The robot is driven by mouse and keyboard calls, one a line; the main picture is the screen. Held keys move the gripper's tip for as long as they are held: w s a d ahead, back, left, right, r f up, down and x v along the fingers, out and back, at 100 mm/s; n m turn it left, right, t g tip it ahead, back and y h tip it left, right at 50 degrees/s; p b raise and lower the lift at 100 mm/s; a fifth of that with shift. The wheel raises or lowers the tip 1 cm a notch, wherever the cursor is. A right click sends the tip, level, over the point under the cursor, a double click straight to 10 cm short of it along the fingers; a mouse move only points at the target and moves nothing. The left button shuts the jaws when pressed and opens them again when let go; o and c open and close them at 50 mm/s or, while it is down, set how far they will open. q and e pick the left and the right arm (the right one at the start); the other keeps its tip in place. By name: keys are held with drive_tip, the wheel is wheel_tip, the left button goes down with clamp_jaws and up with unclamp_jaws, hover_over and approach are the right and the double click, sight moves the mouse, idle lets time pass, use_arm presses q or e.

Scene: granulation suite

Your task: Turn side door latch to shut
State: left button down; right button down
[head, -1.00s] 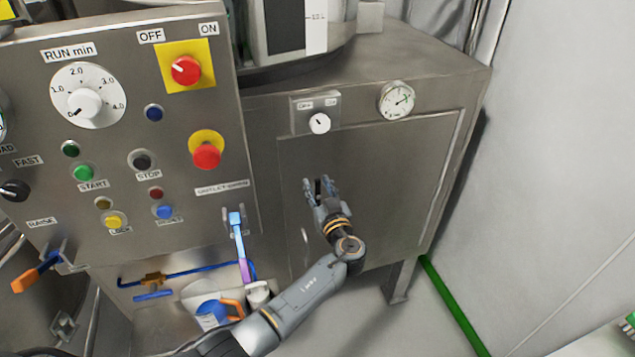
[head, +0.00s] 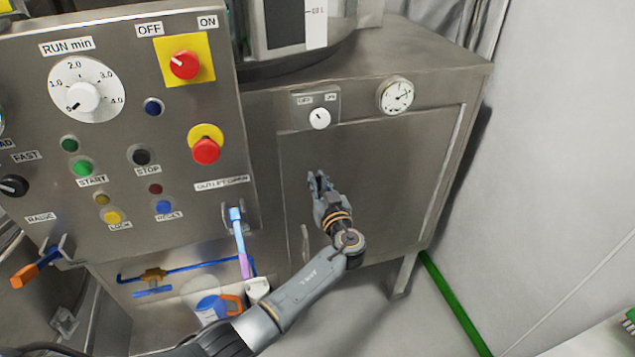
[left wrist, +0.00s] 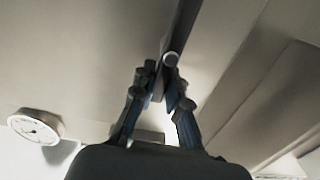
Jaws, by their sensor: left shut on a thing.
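The side door (head: 385,190) is a flat grey metal panel on the cabinet front, and it looks closed against its frame. My left gripper (head: 318,182) is at the upper left part of the door, its fingers towards the panel. In the left wrist view my left gripper (left wrist: 160,85) is shut on a dark bar, which I take as the latch (left wrist: 182,35). The bar runs upward from between the fingers. In the head view the fingers mostly hide the latch, so its exact angle is unclear. My right gripper is out of view.
A small white switch knob (head: 320,118) and a round gauge (head: 397,95) are above the door. A slim upright handle (head: 304,242) is at its lower left. The control panel (head: 120,130) stands out at left, with a blue lever (head: 237,230) below.

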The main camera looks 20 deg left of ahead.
use_arm(q)
drive_tip(key=d+f+m+b, duration=0.1)
drive_tip(key=m+b, duration=0.1)
drive_tip(key=m, duration=0.3)
drive_tip(key=w+f+m+b, duration=0.1)
drive_tip(key=m+b, duration=0.2)
drive_tip(key=m, duration=0.3)
drive_tip(key=d+f+m+b, duration=0.1)
drive_tip(key=m+b, duration=0.2)
drive_tip(key=m, duration=0.3)
drive_tip(key=shift+w+d, duration=0.35)
drive_tip(key=shift+w, duration=0.05)
drive_tip(key=shift+f+m, duration=0.1)
drive_tip(key=shift+m, duration=0.3)
drive_tip(key=c, duration=1.3)
unclamp_jaws()
